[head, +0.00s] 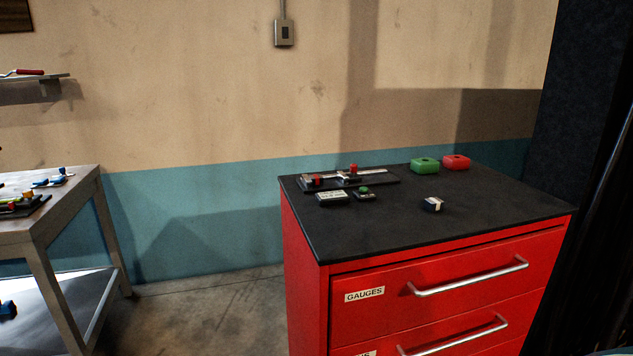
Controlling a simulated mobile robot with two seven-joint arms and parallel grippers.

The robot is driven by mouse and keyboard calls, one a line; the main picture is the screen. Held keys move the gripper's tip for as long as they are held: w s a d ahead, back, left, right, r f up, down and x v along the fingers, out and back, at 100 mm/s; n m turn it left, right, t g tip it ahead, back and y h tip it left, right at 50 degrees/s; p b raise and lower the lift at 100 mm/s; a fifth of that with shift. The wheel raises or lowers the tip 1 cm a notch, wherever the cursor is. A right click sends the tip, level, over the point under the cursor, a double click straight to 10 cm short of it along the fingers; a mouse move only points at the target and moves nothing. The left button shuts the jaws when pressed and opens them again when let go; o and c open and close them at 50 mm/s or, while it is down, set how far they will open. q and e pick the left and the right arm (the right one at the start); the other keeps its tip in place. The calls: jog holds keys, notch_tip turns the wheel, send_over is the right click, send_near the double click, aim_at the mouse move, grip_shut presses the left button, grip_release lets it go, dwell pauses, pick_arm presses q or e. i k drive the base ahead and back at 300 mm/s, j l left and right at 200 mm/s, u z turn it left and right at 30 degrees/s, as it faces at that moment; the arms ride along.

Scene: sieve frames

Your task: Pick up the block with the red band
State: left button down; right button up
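I cannot make out a red band on any block. A small dark block (432,204) with a pale band stands alone on the black top of the red cabinet (480,224), right of its middle. A red block (456,162) and a green block (424,165), each with a hollow in its top, sit side by side near the cabinet's back edge. Neither of my grippers is in view.
A long fixture with red knobs (345,179), a labelled dark box (332,197) and a small piece with a green knob (364,193) lie at the cabinet's left. A metal table (60,200) with small parts stands left. Floor (215,310) between is clear.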

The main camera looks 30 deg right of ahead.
aim_at(318, 179)
jog(key=l+z, duration=0.1)
jog(key=z, duration=0.3)
jog(key=l+z, duration=0.1)
jog(key=z, duration=0.35)
jog(key=l+z, duration=0.1)
jog(key=z, duration=0.3)
jog(key=k, duration=0.05)
